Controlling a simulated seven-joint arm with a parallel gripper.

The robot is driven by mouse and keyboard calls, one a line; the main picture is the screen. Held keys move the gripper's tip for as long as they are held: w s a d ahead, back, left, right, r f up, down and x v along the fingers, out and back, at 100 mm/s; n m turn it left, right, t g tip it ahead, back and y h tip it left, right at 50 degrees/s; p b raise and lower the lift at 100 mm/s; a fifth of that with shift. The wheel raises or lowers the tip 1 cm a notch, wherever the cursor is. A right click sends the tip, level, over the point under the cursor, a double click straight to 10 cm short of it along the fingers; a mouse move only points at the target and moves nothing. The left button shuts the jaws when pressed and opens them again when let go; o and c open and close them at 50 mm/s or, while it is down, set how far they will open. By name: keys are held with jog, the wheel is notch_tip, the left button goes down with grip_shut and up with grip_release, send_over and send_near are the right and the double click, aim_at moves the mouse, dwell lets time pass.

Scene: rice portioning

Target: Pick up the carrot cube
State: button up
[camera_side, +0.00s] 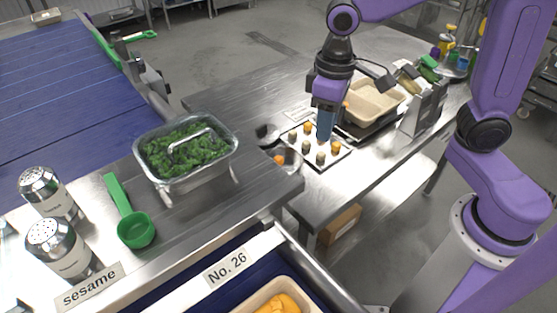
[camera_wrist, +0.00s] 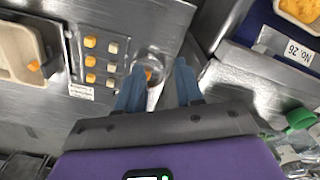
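Orange carrot cubes (camera_side: 336,146) and paler cubes (camera_side: 320,159) stand apart in rows on a small tray (camera_side: 343,155) in the side view. In the wrist view the orange cubes (camera_wrist: 90,60) form the left column and the pale ones (camera_wrist: 112,66) the right. Another orange cube (camera_side: 279,160) lies in a small metal bowl (camera_side: 294,167); it also shows in the wrist view (camera_wrist: 149,75). My gripper (camera_side: 325,138) points down over the tray in the side view. In the wrist view its blue fingers (camera_wrist: 159,68) are apart, with nothing held between them.
A beige container (camera_side: 374,104) stands behind the tray, with an orange piece (camera_wrist: 34,66) at its edge. A clear pan of greens (camera_side: 187,150), a green scoop (camera_side: 135,228) and shakers (camera_side: 60,248) stand left.

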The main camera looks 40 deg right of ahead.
aim_at(280, 159)
jog(key=w+f+m, duration=0.2)
jog(key=w+m, duration=0.4)
jog(key=w, duration=0.8)
jog(key=f, duration=1.7)
jog(key=shift+s+a, duration=0.2)
jog(key=shift+a, duration=0.05)
jog(key=shift+r, duration=0.1)
grip_shut()
